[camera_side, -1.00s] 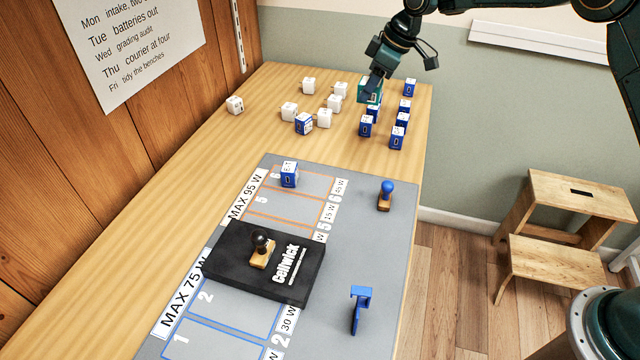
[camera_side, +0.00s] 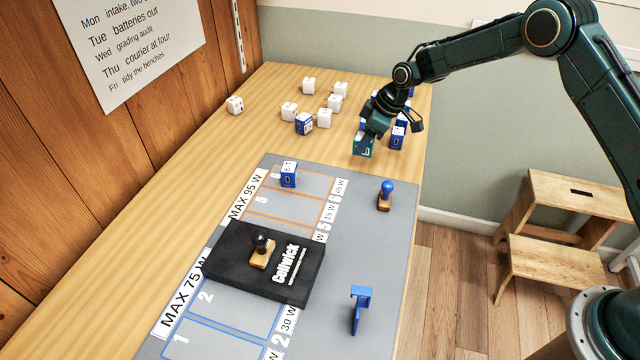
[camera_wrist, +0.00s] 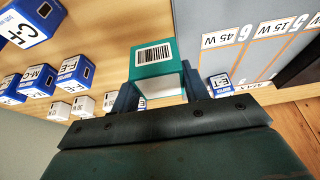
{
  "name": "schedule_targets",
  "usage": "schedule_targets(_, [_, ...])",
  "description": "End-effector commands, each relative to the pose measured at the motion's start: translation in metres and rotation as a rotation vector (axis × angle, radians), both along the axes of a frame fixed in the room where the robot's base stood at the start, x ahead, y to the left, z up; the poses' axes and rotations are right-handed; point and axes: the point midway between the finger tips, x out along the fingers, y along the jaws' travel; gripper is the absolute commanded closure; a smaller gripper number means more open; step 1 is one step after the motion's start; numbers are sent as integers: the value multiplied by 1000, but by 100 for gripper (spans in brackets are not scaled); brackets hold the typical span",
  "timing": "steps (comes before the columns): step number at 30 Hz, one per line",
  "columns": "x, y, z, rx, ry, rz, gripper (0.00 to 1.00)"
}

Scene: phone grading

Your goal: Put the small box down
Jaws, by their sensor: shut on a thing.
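My gripper (camera_side: 368,137) is shut on a small teal box (camera_side: 363,150) with white on it, above the far right part of the table near the grey mat's (camera_side: 393,247) far edge. In the wrist view the teal box (camera_wrist: 155,58) sits between the fingers, its barcode label facing the camera. Whether it touches the surface below cannot be told. A blue and white box (camera_side: 288,174) stands in slot 6 on the mat. It also shows in the wrist view (camera_wrist: 220,83).
Several blue and white boxes (camera_side: 397,137) and white boxes (camera_side: 309,86) stand at the table's far end. A black Cellwick slab (camera_side: 222,262) with a wooden stamp (camera_side: 262,250) covers the mat's middle. A blue-handled stamp (camera_side: 386,195) and blue bracket (camera_side: 358,307) are at right.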

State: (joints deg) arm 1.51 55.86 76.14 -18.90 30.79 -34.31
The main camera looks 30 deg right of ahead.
Motion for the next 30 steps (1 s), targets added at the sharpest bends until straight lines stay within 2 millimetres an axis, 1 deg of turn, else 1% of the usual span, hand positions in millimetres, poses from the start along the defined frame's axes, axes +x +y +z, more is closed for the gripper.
schedule_targets(2, [0, 0, -4, 0, -2, 1, 78])
schedule_targets(8, [1, 0, -6, 0, -2, 1, 78])
schedule_targets(11, [0, 0, -11, 0, -1, 1, 78])
schedule_targets(18, [0, 0, -38, 1, 2, 0, 78])
schedule_targets(21, [0, 0, -45, 1, -1, 0, 78])
schedule_targets(24, [0, 0, -48, 1, -1, 0, 78])
schedule_targets(30, [0, 0, -48, 1, -2, 0, 78])
